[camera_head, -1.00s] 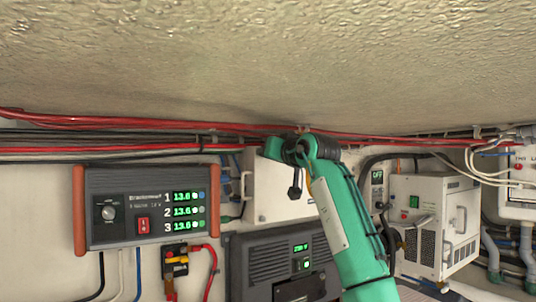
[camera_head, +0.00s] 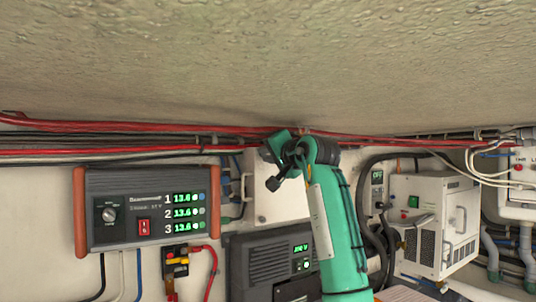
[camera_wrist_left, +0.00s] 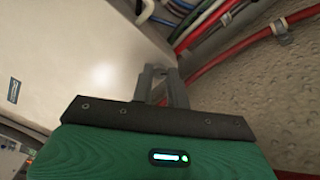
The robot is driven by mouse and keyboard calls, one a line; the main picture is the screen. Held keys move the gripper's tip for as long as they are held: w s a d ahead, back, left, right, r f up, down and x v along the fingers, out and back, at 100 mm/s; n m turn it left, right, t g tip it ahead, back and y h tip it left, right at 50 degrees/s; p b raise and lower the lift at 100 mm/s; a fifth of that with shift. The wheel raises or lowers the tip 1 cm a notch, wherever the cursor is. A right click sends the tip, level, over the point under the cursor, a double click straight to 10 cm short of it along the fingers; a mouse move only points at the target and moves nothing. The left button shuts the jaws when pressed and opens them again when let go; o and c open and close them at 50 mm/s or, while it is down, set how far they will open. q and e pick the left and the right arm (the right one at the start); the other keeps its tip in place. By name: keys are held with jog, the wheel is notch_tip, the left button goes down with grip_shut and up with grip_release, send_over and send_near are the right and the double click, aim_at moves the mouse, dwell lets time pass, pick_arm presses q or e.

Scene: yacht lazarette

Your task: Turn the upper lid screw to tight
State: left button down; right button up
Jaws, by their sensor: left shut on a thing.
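The white box (camera_head: 263,205) with its pale lid is on the back wall. The lid's face also shows in the left wrist view (camera_wrist_left: 85,55). My left gripper (camera_head: 277,147) is at the box's upper part, with the arm coming up in front of it. In the left wrist view its grey fingers (camera_wrist_left: 160,76) are close together at the lid's surface, shut on what appears to be the upper lid screw. The screw itself is hidden by the fingers. A small dark spot low on the lid may be another screw. My right gripper is not in view.
Red and black cables (camera_head: 90,135) run along the wall just above the box. A grey meter unit (camera_head: 150,178) is at left, a dark grey unit (camera_head: 262,262) below, and a white ventilated box (camera_head: 437,215) at right. The textured ceiling (camera_head: 270,60) is close overhead.

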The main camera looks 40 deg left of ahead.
pick_arm(q)
jog(key=shift+r+m+p, duration=0.1)
jog(key=shift+m+p, duration=0.2)
jog(key=shift+m, duration=4.6)
jog(key=c, duration=1.4)
grip_release()
jog(key=shift+o, duration=0.2)
jog(key=b+v, duration=0.6)
jog(key=v, duration=0.7)
jog(key=shift+d, duration=0.35)
